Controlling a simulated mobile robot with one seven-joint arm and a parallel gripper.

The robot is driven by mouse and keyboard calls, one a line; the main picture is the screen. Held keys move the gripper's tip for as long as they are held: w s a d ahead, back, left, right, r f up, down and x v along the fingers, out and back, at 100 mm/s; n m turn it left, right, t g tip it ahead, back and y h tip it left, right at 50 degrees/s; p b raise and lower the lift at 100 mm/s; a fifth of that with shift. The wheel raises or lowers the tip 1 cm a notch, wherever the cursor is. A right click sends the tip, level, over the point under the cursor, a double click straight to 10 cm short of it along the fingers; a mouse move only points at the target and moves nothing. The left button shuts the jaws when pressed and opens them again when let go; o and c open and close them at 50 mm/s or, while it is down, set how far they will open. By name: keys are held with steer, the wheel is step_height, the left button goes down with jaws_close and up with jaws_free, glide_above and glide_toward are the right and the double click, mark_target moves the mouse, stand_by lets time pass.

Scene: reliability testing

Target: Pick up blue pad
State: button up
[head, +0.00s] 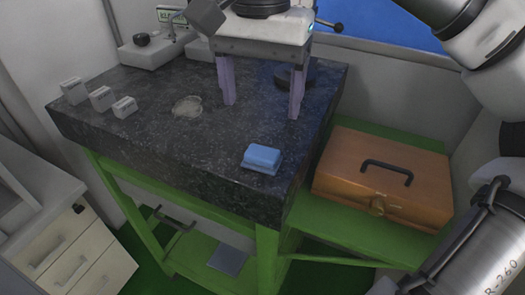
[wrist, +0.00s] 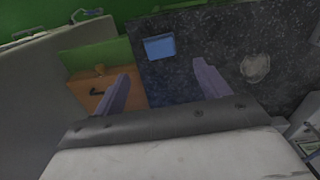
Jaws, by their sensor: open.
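The blue pad (head: 262,157) is a small light-blue block lying on the dark speckled stone table (head: 190,145), close to its front right corner. In the wrist view the pad (wrist: 160,47) lies beyond my fingertips, roughly between the lines of the two fingers. My gripper (head: 263,108) is open and empty, its two purple fingers pointing down above the table, behind the pad in the head view. The fingers also show in the wrist view (wrist: 163,80), wide apart. The pad is fully visible and apart from the gripper.
An orange case (head: 385,182) with a dark handle sits on a lower green shelf at right. Several small white blocks (head: 100,98) stand at the table's left. A clear round dish (head: 187,106) lies mid-table. A white device (head: 150,50) stands at the back left.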

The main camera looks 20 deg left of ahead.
mark_target(262, 153)
step_height(262, 153, down, 10)
steer(key=shift+f+p, duration=0.1)
steer(key=shift+p, duration=0.8)
steer(key=c, duration=0.9)
steer(key=shift+c, duration=0.2)
steer(key=shift+r, duration=0.2)
step_height(262, 153, up, 20)
steer(key=p, duration=0.3)
steer(key=shift+f, duration=0.1)
